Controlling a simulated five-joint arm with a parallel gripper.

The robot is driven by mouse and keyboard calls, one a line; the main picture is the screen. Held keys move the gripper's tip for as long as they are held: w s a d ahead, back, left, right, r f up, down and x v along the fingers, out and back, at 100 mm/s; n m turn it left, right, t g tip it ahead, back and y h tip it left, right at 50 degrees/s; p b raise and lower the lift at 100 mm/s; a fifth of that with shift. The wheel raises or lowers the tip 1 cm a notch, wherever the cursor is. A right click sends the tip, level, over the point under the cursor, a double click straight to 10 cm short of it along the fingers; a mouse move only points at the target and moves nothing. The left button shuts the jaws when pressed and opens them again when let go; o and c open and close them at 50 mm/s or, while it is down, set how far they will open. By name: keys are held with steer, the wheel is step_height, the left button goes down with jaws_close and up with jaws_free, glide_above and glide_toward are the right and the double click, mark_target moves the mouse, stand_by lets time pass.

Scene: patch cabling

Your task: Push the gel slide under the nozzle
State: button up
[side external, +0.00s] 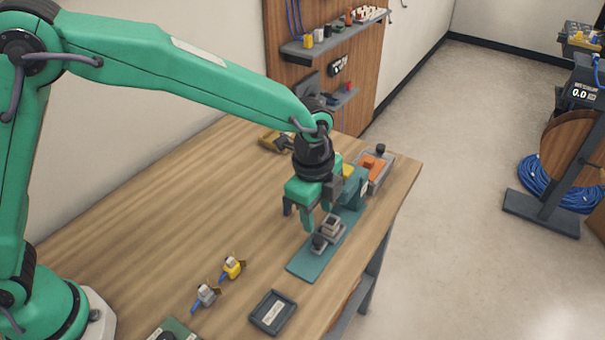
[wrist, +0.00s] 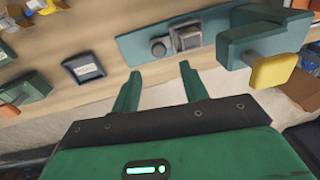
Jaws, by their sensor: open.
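The gel slide is a small grey block with a square top (side external: 331,226) and a round dark knob beside it (side external: 319,243). It sits on a flat teal base plate (side external: 303,266); the wrist view also shows the square block (wrist: 187,38) and knob (wrist: 158,47). A teal housing with a yellow paddle (wrist: 275,71) stands at the plate's far end; it also shows in the wrist view (wrist: 258,32). I cannot make out a nozzle tip. My gripper (wrist: 160,84) is open and empty, its fingers pointing toward the plate. In the side view it hovers beside the block, apparently not touching.
A dark labelled tray (side external: 272,312) lies near the front edge. Yellow (side external: 232,267) and grey (side external: 206,294) connectors lie left of it. A grey-and-orange device (side external: 373,170) stands beyond the housing near the table's right edge.

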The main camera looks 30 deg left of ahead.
mark_target(319, 239)
steer(key=n, duration=0.3)
steer(key=shift+s+a+t, duration=0.1)
steer(key=shift+s+t, duration=0.2)
steer(key=shift+t, duration=0.1)
steer(key=n, duration=0.3)
steer(key=s+n+t+h, duration=0.1)
steer(key=n, duration=0.3)
steer(key=s+a+n+t, duration=0.1)
steer(key=n, duration=0.3)
steer(key=shift+s+f+h, duration=0.1)
steer(key=shift+s+h, duration=0.05)
steer(key=shift+h, duration=0.25)
steer(key=shift+f, duration=0.2)
steer(key=shift+w+a+x, duration=0.1)
steer(key=shift+w+x, duration=0.05)
steer(key=shift+x, duration=1.7)
steer(key=shift+w+a+x, duration=0.1)
steer(key=shift+x, duration=1.8)
steer(key=shift+r, duration=0.1)
jaws_close()
